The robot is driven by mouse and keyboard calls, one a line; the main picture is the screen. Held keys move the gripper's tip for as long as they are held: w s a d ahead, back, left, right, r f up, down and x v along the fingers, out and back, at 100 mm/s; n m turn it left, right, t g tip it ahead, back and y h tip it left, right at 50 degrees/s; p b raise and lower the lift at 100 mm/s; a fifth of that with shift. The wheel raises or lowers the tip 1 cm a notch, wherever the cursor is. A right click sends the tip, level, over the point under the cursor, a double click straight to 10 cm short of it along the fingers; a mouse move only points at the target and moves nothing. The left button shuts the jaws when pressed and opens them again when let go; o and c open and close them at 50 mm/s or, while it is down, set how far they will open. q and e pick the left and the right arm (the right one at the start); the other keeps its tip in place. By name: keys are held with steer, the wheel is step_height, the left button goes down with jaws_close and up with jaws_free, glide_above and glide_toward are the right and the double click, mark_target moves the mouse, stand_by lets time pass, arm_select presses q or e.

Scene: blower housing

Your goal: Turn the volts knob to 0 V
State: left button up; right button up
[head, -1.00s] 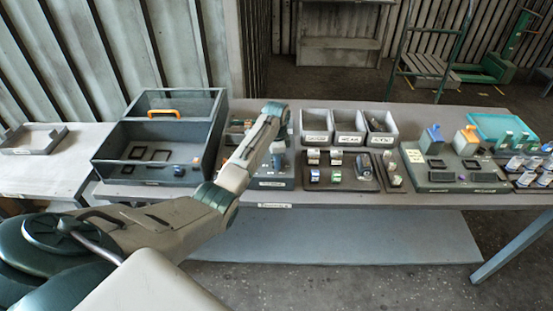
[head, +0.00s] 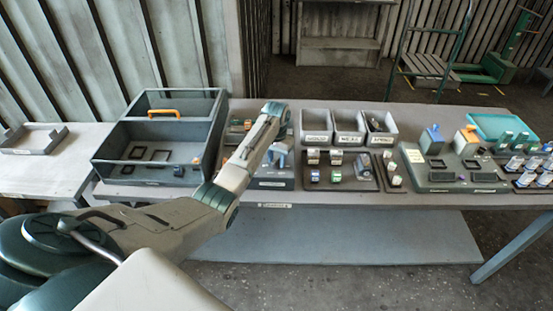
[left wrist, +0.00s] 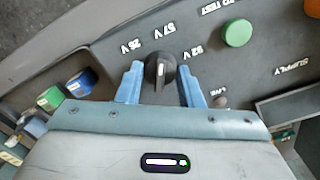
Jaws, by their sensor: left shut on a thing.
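The volts knob (left wrist: 160,72) is black with a pale pointer line. In the left wrist view it sits on a dark panel (left wrist: 200,65) between the two blue fingers of my left gripper (left wrist: 160,84). The gripper is shut on the knob. The pointer line runs nearly up and down the picture. Several volt labels ring the knob's far side; they appear upside down and no 0 V mark is readable. In the head view my left gripper (head: 277,157) is over the panel unit (head: 272,183), and the knob is hidden there. My right gripper is not in view.
On the bench, a dark open box (head: 150,185) stands left, grey bins (head: 348,139) behind right, and a tray of small parts (head: 340,186) right.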

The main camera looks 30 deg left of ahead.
arm_select(q)
steer(key=n, duration=0.3)
steer(key=shift+r+n, duration=0.1)
steer(key=shift+n, duration=0.3)
steer(key=n, duration=0.3)
steer(key=shift+n, duration=0.3)
steer(key=n, duration=1.2)
steer(key=shift+n, duration=2.2)
steer(key=o, duration=1)
steer(key=shift+c, duration=0.2)
